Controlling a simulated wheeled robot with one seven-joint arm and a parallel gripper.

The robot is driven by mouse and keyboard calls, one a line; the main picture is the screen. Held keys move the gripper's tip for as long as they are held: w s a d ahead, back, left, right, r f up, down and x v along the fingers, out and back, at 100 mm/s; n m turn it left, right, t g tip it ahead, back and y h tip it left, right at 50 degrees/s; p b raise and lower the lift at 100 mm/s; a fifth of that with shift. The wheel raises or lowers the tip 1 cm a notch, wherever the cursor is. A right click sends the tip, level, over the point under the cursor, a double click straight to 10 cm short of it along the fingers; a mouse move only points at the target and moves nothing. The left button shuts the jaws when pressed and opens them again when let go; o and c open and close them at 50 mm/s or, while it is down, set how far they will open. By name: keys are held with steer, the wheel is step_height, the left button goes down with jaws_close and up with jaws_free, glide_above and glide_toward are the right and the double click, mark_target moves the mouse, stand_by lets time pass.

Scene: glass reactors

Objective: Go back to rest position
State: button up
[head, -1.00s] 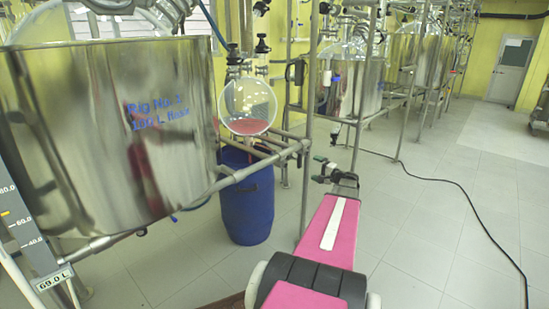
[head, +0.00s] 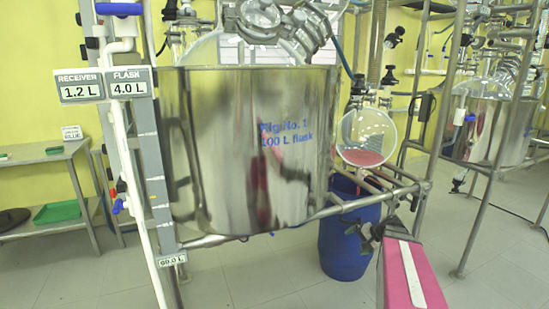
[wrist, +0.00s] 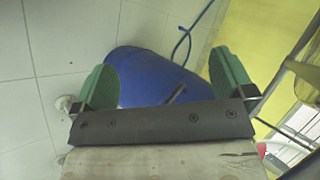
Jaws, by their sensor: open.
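My gripper (wrist: 166,76) shows in the wrist view with its two green finger pads wide apart and nothing between them. In the head view my gripper (head: 371,232) is at the far end of my pink arm, at the lower right, small and dark. A blue drum (head: 350,240) stands on the floor behind it. The drum (wrist: 150,72) also shows beyond the fingers in the wrist view. I cannot tell the exact gap between gripper and drum.
A large steel vessel (head: 240,150) marked Rig No. 1 fills the middle, on a pipe frame (head: 300,218). A round glass receiver (head: 366,137) hangs right of it, above the drum. A steel bench (head: 40,152) is at the left. Tiled floor (head: 270,285) is clear in front.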

steer(key=s+a+f+n+g+h, duration=0.3)
steer(key=s+a+n+g+h, duration=0.2)
steer(key=s+a, duration=0.7)
steer(key=a+n+h, duration=0.1)
steer(key=a+h, duration=0.1)
steer(key=a, duration=0.1)
steer(key=shift+s+a+h, duration=0.15)
steer(key=shift+a+h, duration=0.05)
steer(key=shift+h, duration=0.1)
